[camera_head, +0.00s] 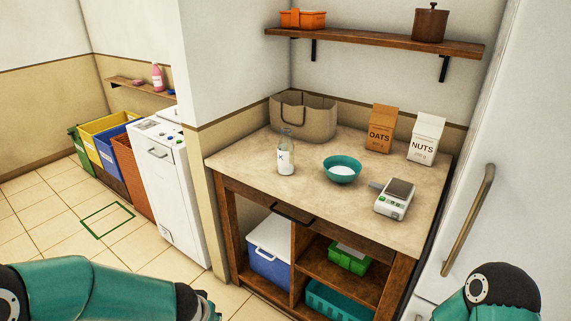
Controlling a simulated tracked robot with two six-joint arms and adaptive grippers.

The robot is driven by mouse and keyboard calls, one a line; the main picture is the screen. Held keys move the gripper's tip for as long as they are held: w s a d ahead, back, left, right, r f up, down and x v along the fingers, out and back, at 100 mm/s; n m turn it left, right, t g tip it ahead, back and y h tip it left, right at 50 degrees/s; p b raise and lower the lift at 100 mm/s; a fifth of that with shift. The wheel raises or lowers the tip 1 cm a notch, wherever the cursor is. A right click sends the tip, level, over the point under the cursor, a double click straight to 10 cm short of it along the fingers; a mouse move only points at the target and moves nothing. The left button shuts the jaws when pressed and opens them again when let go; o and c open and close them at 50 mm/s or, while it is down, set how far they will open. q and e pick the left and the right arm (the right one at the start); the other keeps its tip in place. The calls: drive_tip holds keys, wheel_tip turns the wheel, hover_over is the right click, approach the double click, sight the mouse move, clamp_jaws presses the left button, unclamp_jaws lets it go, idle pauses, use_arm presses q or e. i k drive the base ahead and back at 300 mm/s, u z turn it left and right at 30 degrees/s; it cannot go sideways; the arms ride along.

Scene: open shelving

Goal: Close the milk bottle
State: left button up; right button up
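The milk bottle (286,157) is clear glass with white contents low inside and a dark mark on its front. It stands upright on the worktop, left of a teal bowl (342,170). I cannot make out a cap on its neck, and no separate cap is clearly visible. My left arm crosses the bottom left corner and my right arm shows at the bottom right. Both are well short of the bottle.
The worktop (245,160) also holds a beige bag (318,122), an oats carton (380,130), a nuts carton (425,138) and a scale (395,200). A wall shelf (370,42) hangs above. A white fridge door (510,150) bounds the right. The worktop's front left is clear.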

sight(286, 148)
drive_tip(key=z, duration=0.1)
drive_tip(key=i, duration=1)
drive_tip(key=u, duration=0.1)
